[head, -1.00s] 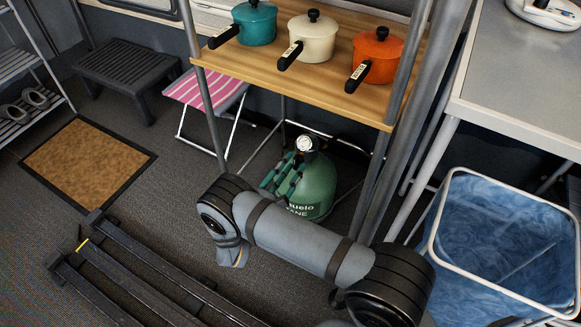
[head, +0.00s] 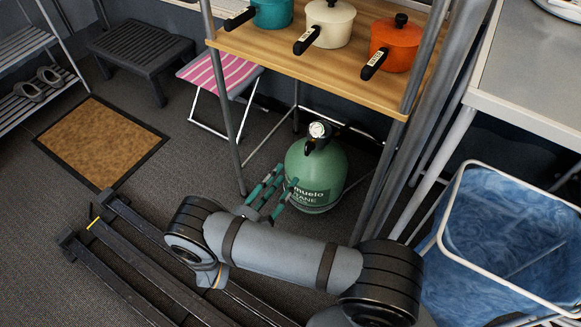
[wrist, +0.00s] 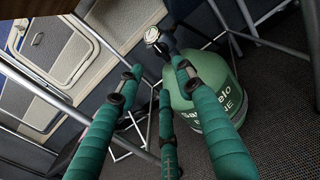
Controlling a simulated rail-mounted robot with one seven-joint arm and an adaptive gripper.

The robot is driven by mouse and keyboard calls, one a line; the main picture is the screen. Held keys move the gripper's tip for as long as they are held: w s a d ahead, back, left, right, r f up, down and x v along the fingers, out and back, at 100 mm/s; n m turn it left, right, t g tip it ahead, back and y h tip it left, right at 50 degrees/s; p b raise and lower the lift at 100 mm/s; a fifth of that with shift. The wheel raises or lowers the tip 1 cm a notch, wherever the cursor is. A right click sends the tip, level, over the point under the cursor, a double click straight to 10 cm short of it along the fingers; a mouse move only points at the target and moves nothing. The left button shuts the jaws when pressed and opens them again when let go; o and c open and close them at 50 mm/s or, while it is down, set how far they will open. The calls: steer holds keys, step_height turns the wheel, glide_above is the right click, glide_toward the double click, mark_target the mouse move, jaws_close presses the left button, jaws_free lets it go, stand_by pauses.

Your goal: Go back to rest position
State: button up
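My gripper (head: 278,178) has green-wrapped fingers and shows in the head view just left of and in front of the green gas bottle. In the wrist view its fingers (wrist: 157,75) stand apart with nothing between them. The gas bottle (head: 316,172) stands on the floor under the wooden shelf, with a gauge on top. It also shows in the wrist view (wrist: 208,100), beyond the fingers and partly hidden by the right one. I cannot tell whether a finger touches it.
The shelf (head: 300,62) above holds teal (head: 272,12), cream (head: 331,24) and orange (head: 396,45) pots. A pink striped stool (head: 222,75) stands behind left, a blue bin (head: 510,240) at right.

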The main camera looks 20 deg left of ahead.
mark_target(305, 150)
steer(key=shift+s+a, duration=0.15)
steer(key=shift+s, duration=0.45)
steer(key=x, duration=1.2)
